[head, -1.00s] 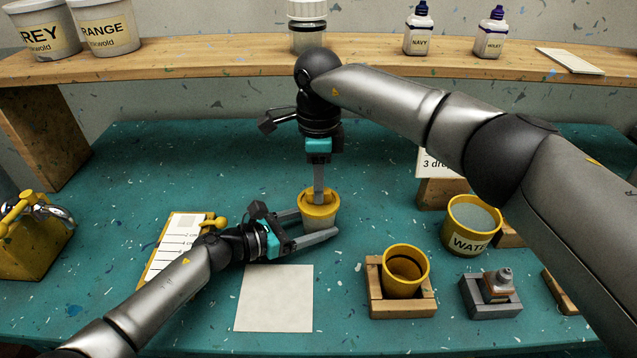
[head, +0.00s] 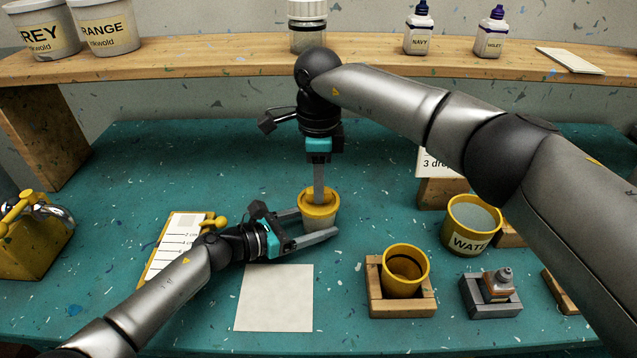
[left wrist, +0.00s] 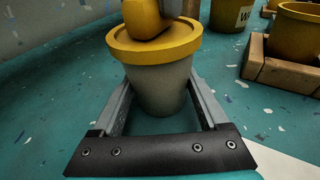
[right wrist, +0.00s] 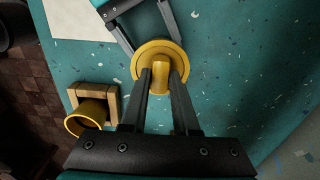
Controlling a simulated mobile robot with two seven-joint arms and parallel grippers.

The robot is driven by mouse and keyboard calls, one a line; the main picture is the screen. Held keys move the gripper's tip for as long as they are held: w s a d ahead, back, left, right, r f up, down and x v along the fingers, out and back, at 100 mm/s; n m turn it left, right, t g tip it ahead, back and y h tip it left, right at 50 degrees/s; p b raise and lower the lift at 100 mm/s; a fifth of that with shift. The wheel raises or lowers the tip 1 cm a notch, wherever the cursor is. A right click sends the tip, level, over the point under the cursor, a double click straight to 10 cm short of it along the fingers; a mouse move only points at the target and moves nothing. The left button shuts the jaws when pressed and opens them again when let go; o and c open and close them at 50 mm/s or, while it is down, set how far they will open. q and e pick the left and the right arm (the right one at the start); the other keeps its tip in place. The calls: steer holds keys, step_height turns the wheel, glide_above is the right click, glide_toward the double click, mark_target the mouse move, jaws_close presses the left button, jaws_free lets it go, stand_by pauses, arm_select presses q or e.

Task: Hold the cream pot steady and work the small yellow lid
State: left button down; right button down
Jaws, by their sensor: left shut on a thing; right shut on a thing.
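The cream pot (left wrist: 160,88) stands upright on the teal table, with the yellow lid (left wrist: 155,44) seated on its top. In the head view the pot (head: 318,222) is at the middle, under the lid (head: 318,207). My left gripper (head: 318,224) lies low, its fingers on either side of the pot and shut on it. My right gripper (right wrist: 160,78) points straight down from above and is shut on the lid's raised grip (right wrist: 160,76). The fingers hide part of the lid in the head view.
A white sheet (head: 273,298) lies in front of the pot. A yellow cup in a wooden holder (head: 402,304), a grey holder with a small bottle (head: 490,308) and a water pot (head: 470,243) stand to the right. A clipboard (head: 170,250) lies left. A wooden shelf (head: 200,62) runs behind.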

arm_select(q)
steer(key=shift+f, duration=0.1)
arm_select(e)
steer(key=shift+r, duration=3.15)
steer(key=w+d+r, duration=0.1)
steer(key=d+r, duration=0.5)
arm_select(q)
jaws_free()
